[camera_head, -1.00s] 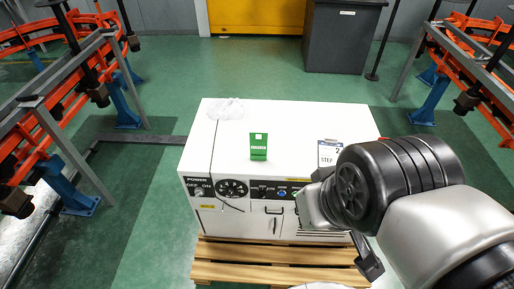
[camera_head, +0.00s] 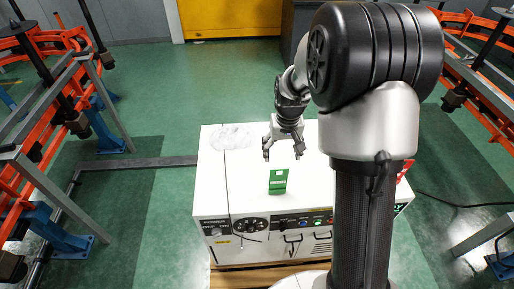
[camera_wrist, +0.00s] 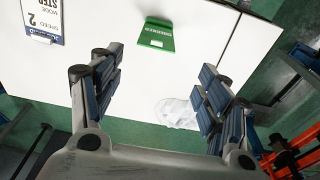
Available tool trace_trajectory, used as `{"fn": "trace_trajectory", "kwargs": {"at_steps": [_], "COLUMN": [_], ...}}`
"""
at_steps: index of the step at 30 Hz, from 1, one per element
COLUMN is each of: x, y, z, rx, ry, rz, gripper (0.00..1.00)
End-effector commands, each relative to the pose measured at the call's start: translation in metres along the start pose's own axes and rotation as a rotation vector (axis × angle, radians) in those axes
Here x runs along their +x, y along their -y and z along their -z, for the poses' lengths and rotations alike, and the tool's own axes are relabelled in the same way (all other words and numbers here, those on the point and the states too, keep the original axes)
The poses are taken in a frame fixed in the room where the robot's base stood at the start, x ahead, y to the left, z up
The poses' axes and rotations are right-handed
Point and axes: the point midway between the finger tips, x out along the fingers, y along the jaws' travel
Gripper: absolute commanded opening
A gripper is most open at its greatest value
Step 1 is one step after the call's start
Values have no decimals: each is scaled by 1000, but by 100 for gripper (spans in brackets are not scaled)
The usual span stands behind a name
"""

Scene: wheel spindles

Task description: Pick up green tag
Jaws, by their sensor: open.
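The green tag (camera_head: 278,181) stands on the white top of the machine cabinet (camera_head: 240,180), near its front edge, with a small white patch and a band of lettering on it. In the wrist view the green tag (camera_wrist: 157,36) shows upside down at the top, beyond and between the fingers. My gripper (camera_head: 284,157) is open and empty above the cabinet top, just behind the tag as the head view shows it. The wrist view shows both fingers of my gripper (camera_wrist: 160,85) spread wide apart. Nothing touches the tag.
A crumpled clear plastic sheet (camera_head: 231,137) lies at the cabinet's back left; it also shows in the wrist view (camera_wrist: 178,113). A white and blue card (camera_wrist: 43,18) lies on the top. Orange racks (camera_head: 62,110) stand at the sides. My arm hides the cabinet's right part.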

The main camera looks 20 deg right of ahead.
Motion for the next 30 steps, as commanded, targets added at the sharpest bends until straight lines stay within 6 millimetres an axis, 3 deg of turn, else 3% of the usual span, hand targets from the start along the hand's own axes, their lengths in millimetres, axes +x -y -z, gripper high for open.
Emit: {"fn": "trace_trajectory", "kwargs": {"at_steps": [8,21,30], "x": [36,126,145], "y": [-5,-5,-5], "z": [4,2,2], "rx": [9,8,8], "ry": [16,15,13], "rz": [-1,-1,-1], "gripper": [82,82,82]}}
